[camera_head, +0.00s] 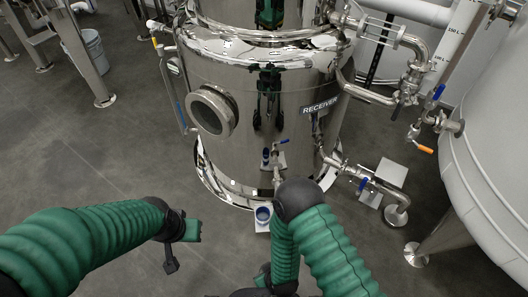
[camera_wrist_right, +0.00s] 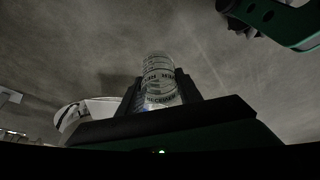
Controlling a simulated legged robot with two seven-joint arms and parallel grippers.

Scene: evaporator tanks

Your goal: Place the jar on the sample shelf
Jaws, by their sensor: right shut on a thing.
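The jar (camera_wrist_right: 160,80) is a clear cylinder with dark printed markings. In the right wrist view it stands between the two dark fingers of my right gripper (camera_wrist_right: 160,92), which is shut on it. My left gripper (camera_head: 180,248) hangs over bare floor.
The shiny receiver tank (camera_head: 250,100) fills the top centre. Pipes and a pale block (camera_head: 385,180) stand to the right, beside a large grey tank (camera_head: 490,150).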

